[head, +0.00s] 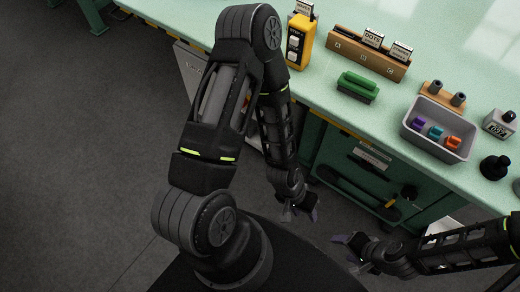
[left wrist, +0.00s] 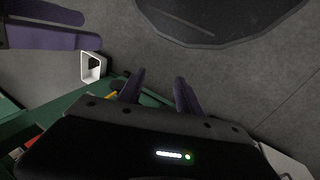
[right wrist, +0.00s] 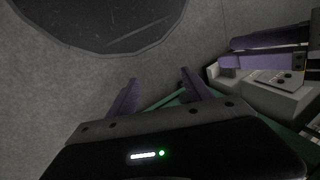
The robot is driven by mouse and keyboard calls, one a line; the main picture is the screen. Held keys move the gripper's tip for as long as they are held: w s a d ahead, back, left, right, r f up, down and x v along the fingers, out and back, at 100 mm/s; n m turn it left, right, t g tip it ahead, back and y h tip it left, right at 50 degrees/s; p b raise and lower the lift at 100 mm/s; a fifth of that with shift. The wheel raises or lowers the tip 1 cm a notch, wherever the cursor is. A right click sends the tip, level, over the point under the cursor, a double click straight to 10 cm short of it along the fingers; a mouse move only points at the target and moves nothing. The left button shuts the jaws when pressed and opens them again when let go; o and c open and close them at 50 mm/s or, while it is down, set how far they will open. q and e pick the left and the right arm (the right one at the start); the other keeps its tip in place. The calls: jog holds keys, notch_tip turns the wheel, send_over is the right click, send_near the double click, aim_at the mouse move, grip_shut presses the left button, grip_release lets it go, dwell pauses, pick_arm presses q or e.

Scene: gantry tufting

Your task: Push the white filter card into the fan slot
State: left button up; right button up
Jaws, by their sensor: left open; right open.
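I cannot pick out the white filter card or the fan slot for certain in any view. A white object (head: 445,228) shows partly behind my right forearm at the bench's lower front, and its shape is mostly hidden. A white, hollow, box-like piece (left wrist: 92,67) shows in the left wrist view. My left gripper (head: 300,213) is open and empty, in front of the green cabinet and below the bench top. It also shows in its own wrist view (left wrist: 160,92). My right gripper (head: 345,250) is open and empty, to its right and a little lower; its fingers show too (right wrist: 160,95).
On the pale green bench (head: 335,112) stand a wooden card rack (head: 365,57), a yellow device (head: 299,40), a green block (head: 357,87) and a grey bin (head: 438,128) of coloured pieces. A green cabinet (head: 350,170) lies below. Open floor (head: 80,170) is at left.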

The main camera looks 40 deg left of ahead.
jog(key=shift+o, duration=0.3)
notch_tip(320, 180, down, 11)
jog(key=b, duration=0.9)
jog(key=shift+w+d, duration=0.25)
jog(key=shift+w, duration=0.1)
pick_arm(q)
jog(key=w+a+f+t+y+b, duration=0.1)
jog(key=w+a+f+b, duration=0.3)
jog(key=w+a+f, duration=0.5)
jog(key=w+a+f+t+y+b, duration=0.1)
jog(key=w+a+f+b, duration=0.45)
jog(key=f, duration=0.65)
jog(key=w+a+f+b, duration=0.3)
jog(key=a, duration=0.3)
jog(key=w+a+f+m+t+y+b, duration=0.1)
jog(key=w+a+f+b, duration=0.2)
jog(key=a, duration=0.4)
jog(key=w+a+f+y+b, duration=0.1)
jog(key=w+a+f+b, duration=0.2)
jog(key=a, duration=0.4)
jog(key=shift+a+f+t+b, duration=0.15)
jog(key=shift+f+t+b, duration=0.15)
jog(key=shift+b, duration=0.6)
pick_arm(e)
notch_tip(320, 180, down, 20)
jog(key=w+d, duration=0.1)
jog(key=shift+w+t, duration=0.3)
jog(key=shift+w, duration=0.05)
jog(key=shift+d, duration=0.1)
